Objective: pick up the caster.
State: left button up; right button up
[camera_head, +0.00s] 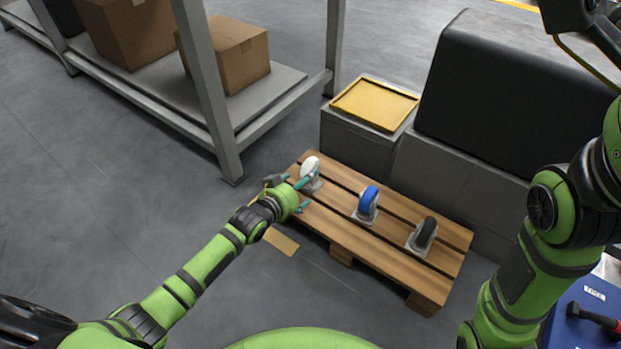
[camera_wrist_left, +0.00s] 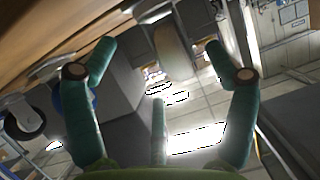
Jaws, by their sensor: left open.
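Three casters stand on a wooden pallet (camera_head: 347,230) in the head view: a white-wheeled caster (camera_head: 310,168) at the far left end, a blue-wheeled one (camera_head: 368,201) in the middle and a black-wheeled one (camera_head: 424,235) at the right. My left gripper (camera_head: 304,194) is open beside the white caster, at the pallet's left end. In the left wrist view the white caster (camera_wrist_left: 173,52) shows between the spread teal fingertips (camera_wrist_left: 161,48), with no clear contact. The blue caster (camera_wrist_left: 76,100) is partly hidden behind one finger. The black caster (camera_wrist_left: 22,118) is farther left.
A grey block with a yellow tray (camera_head: 375,102) stands behind the pallet, beside a large black case (camera_head: 510,100). A metal shelf (camera_head: 225,150) with cardboard boxes (camera_head: 235,55) is at upper left. A blue box (camera_head: 590,315) is at lower right.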

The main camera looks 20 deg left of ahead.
aim_at(309, 183)
pick_arm(q)
jog(key=b+x, duration=0.3)
jog(key=shift+w+f, duration=0.15)
jog(key=shift+w, duration=0.15)
jog(key=shift+w+d+b, duration=0.1)
jog(key=shift+w+b, duration=0.3)
jog(key=shift+w, duration=0.05)
jog(key=c, duration=1.6)
